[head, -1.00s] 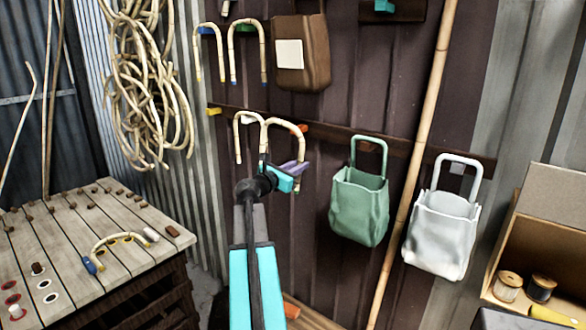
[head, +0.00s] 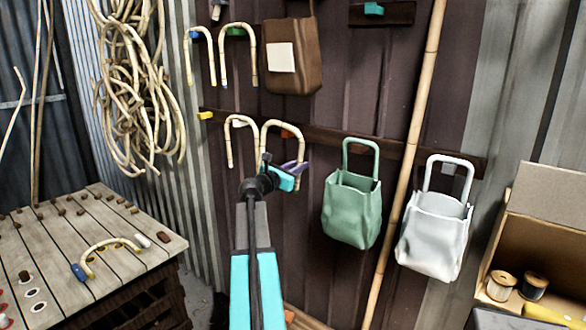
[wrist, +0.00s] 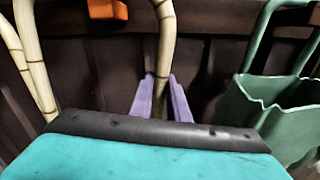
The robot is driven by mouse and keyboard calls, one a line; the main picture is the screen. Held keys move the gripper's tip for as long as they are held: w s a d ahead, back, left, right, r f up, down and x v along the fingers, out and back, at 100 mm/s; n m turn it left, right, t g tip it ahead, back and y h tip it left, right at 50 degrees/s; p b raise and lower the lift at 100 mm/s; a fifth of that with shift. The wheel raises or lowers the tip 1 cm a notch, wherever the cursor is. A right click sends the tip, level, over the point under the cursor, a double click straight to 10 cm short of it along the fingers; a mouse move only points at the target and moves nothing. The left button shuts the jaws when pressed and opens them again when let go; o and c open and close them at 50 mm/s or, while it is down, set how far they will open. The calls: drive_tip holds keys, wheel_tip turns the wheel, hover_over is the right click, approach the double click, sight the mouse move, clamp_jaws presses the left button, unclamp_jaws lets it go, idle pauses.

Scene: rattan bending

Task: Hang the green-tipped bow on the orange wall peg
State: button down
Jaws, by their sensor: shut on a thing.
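My gripper (head: 296,172) has purple fingers, shut on the right leg of a pale rattan bow (head: 266,134). The bow stands upright with its arch on top, in front of the dark wall rail. The orange peg (head: 287,132) shows within the arch in the head view. In the wrist view the orange peg (wrist: 106,9) lies left of the held leg (wrist: 164,45), between the bow's two legs. I cannot tell whether the bow touches or rests on the peg.
Another bow (head: 229,145) hangs just left, on a pale peg. A green bag (head: 352,212) and a white bag (head: 433,236) hang to the right, with a bamboo pole (head: 405,170) between.

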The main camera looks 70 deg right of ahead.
drive_tip(key=shift+s+d+f, duration=0.2)
drive_tip(key=shift+d+f, duration=0.05)
drive_tip(key=shift+d, duration=0.5)
drive_tip(key=shift+s+d+f, duration=0.2)
drive_tip(key=shift+d+f, duration=0.05)
drive_tip(key=shift+d, duration=0.45)
drive_tip(key=c, duration=1.6)
unclamp_jaws()
drive_tip(key=shift+a, duration=0.1)
